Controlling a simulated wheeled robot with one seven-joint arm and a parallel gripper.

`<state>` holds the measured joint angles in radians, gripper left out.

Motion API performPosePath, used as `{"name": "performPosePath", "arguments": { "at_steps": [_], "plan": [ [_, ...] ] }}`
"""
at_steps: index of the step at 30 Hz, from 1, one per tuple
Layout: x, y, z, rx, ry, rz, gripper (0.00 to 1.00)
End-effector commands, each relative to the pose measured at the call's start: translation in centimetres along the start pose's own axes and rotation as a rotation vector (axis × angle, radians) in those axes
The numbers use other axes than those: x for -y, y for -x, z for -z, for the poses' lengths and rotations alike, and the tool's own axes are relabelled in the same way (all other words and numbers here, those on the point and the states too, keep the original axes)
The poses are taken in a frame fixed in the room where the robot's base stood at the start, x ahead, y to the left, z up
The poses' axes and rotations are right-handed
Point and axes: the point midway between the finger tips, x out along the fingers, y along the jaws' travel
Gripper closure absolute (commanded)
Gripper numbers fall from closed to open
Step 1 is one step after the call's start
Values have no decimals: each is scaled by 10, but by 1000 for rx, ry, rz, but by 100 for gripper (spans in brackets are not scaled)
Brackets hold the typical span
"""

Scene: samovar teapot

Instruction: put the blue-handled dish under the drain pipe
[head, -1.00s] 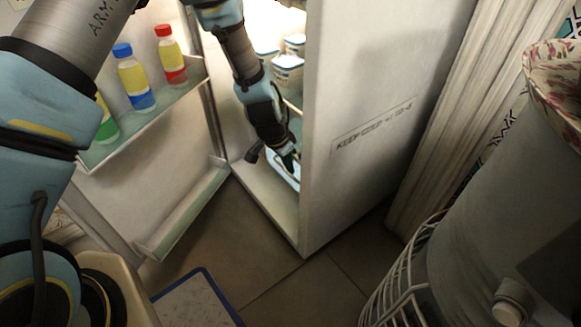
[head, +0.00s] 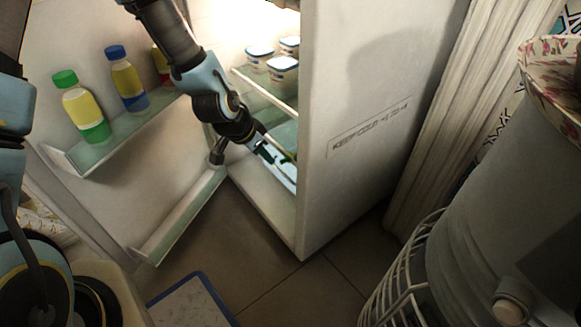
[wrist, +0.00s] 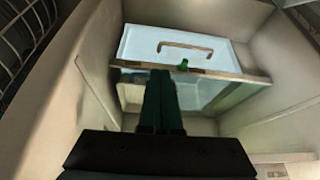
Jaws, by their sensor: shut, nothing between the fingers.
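My gripper (head: 268,156) is inside the open fridge, low near its floor. Its dark green fingers, shut with nothing between them, also show in the wrist view (wrist: 161,85). Just past the fingertips in the wrist view is a pale blue-white flat-topped piece (wrist: 145,42) with a thin brownish bar handle (wrist: 185,47). A small green bit (wrist: 183,66) sits at its near edge. I cannot tell whether this piece is the dish, as no blue handle shows clearly. I cannot make out a drain pipe in these views.
The fridge side wall (head: 350,90) stands close right of my gripper. The open fridge door's shelf (head: 125,125) holds bottles at left. Several blue-lidded tubs (head: 283,67) stand on an upper shelf. A large grey cylinder (head: 480,210) fills the right. A blue-edged mat (head: 190,305) lies on the floor.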

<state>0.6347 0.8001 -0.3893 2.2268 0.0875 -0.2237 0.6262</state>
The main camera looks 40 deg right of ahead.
Motion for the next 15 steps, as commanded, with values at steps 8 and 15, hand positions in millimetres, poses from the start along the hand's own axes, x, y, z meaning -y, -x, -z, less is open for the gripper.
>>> {"name": "performPosePath", "arguments": {
  "at_steps": [8, 15],
  "plan": [
    [-4, -11, -2, -68, 15, -8, 100],
    [-5, -58, 0, -65, 14, -8, 100]
  ]
}}
